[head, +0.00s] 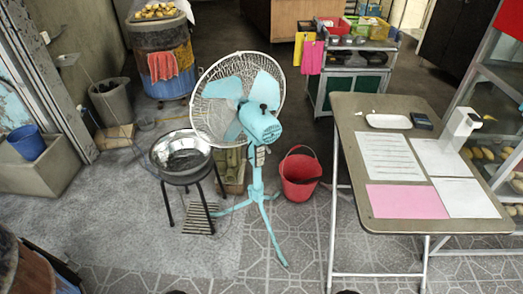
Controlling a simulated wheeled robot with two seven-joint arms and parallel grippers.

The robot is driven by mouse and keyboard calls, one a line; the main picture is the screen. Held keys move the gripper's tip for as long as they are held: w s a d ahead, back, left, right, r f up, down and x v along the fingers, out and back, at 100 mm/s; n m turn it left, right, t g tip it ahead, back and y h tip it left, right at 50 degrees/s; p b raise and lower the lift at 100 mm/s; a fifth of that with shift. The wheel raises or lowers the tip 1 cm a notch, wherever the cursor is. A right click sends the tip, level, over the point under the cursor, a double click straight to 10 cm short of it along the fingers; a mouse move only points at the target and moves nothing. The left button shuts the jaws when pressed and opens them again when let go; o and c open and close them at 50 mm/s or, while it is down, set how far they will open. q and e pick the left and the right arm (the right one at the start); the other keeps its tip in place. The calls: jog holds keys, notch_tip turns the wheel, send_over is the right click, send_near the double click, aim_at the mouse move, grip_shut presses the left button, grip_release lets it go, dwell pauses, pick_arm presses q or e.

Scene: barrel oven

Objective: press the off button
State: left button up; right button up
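A turquoise standing fan (262,126) with a round wire cage stands upright on the tiled floor near the middle of the head view. Its cage faces left and away, and its motor housing faces me. A small control box (259,155) sits on the pole below the motor. Individual buttons, including the off button, are too small to make out. Neither of my grippers can be made out in this view. Only small dark shapes show at the bottom edge, and I cannot tell what they are.
A metal basin (181,157) on a black stand is just left of the fan. A red bucket (300,175) stands at its right. A folding table (361,125) with papers is further right. Tiled floor (250,262) in front of the fan is clear.

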pick_arm(q)
grip_shut()
jog(key=shift+s, duration=0.1)
dwell(0.3)
dwell(0.9)
